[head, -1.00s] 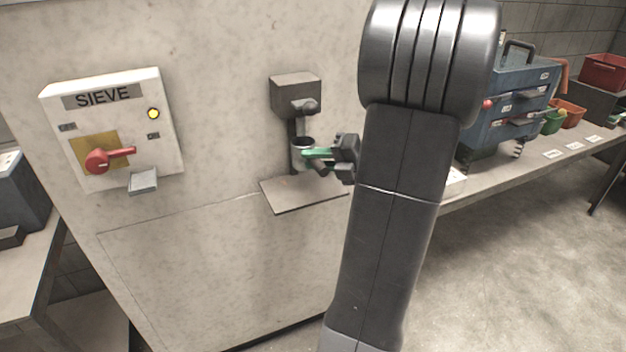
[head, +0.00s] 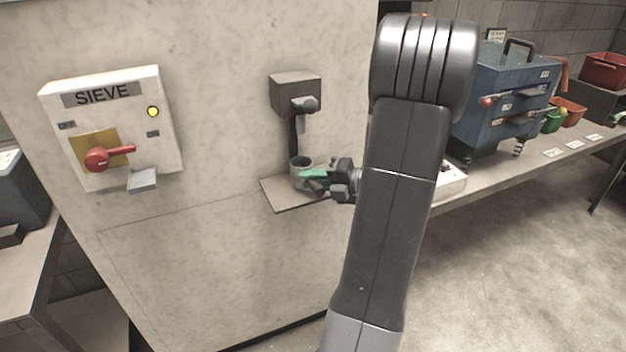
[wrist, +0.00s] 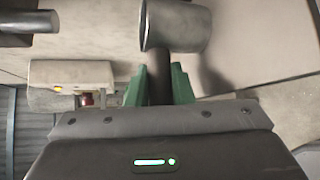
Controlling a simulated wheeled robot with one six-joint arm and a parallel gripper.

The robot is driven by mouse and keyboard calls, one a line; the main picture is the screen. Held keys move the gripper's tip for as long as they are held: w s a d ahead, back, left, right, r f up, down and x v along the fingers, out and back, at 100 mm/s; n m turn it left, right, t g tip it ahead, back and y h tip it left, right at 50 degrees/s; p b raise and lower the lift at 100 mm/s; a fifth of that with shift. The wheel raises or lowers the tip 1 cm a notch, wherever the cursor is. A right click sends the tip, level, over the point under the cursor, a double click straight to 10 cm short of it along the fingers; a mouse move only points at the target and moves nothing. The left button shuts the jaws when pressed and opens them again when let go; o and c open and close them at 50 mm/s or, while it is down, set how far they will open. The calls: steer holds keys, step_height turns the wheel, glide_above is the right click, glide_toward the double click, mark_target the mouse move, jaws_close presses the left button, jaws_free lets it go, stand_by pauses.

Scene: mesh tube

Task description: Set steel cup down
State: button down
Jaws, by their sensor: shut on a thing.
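The steel cup (head: 299,165) is small and grey, with its dark open top facing up in the head view. It is at the small ledge (head: 283,196) under the wall spout (head: 297,92); whether its base touches the ledge I cannot tell. My gripper (head: 316,179) reaches in from the right, its green fingers shut on the cup's dark handle. In the wrist view the cup (wrist: 176,27) is just beyond the fingers, and the dark handle (wrist: 159,75) runs between them. My arm hides what lies behind it.
A white SIEVE panel (head: 113,128) with a red lever (head: 108,158) and a lit yellow lamp is on the wall at left. A bench (head: 480,188) at right carries a blue machine (head: 507,100) and several bins. The ledge's left front is clear.

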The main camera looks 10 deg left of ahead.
steer(key=c, duration=1.3)
jaws_free()
steer(key=shift+f, duration=0.1)
steer(key=shift+r, duration=0.25)
steer(key=v, duration=1.2)
steer(key=shift+f, duration=0.15)
steer(key=shift+a, duration=0.1)
steer(key=x, duration=1.1)
steer(key=shift+a, duration=0.25)
steer(key=shift+w+a+f, duration=0.1)
steer(key=shift+a+f, duration=0.1)
steer(key=shift+r, duration=0.1)
